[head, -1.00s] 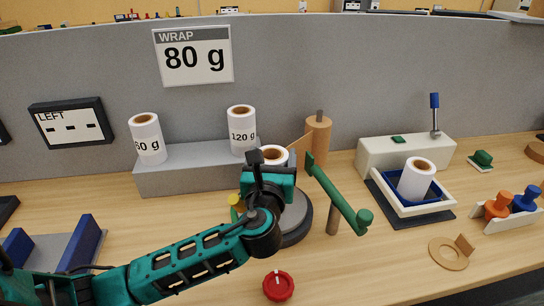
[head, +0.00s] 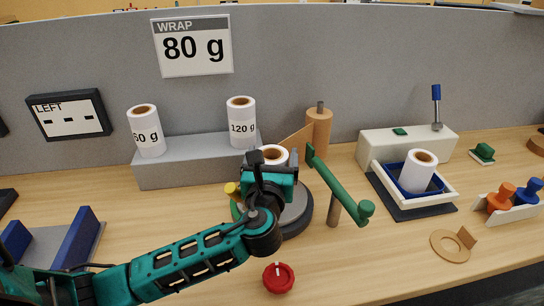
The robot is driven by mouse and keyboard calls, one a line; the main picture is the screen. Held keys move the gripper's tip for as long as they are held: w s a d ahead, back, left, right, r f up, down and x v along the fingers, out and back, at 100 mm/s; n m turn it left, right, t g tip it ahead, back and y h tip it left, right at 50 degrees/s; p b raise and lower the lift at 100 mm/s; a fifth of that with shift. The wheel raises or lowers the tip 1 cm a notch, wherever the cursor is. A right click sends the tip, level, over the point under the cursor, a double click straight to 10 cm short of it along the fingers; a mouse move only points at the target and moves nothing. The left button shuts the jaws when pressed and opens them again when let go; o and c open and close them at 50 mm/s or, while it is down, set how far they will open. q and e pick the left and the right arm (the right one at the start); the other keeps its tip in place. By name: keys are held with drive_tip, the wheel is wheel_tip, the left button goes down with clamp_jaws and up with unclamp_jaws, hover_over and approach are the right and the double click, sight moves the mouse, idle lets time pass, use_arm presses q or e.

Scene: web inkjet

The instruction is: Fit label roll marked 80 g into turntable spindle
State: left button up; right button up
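A white label roll (head: 273,153) with a brown core stands upright, mostly hidden behind my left gripper (head: 272,172); its marking is not visible. The dark round turntable (head: 297,217) lies beneath and behind the gripper; its spindle is hidden, so I cannot tell whether the roll is seated on it. My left gripper is right at the roll, but its fingertips are hidden by its own body. A wall sign (head: 192,45) reads "WRAP 80 g". My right gripper is out of view.
Rolls marked 60 g (head: 146,131) and 120 g (head: 241,123) stand on a grey block (head: 180,172). A green arm (head: 338,187) on a post stands right of the turntable. Another roll (head: 417,172) sits in a tray (head: 452,198). A red knob (head: 279,278) is in front.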

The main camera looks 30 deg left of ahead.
use_arm(q)
drive_tip(key=shift+o, duration=1.2)
wheel_tip(320, 180, up, 20)
drive_tip(key=p, duration=0.4)
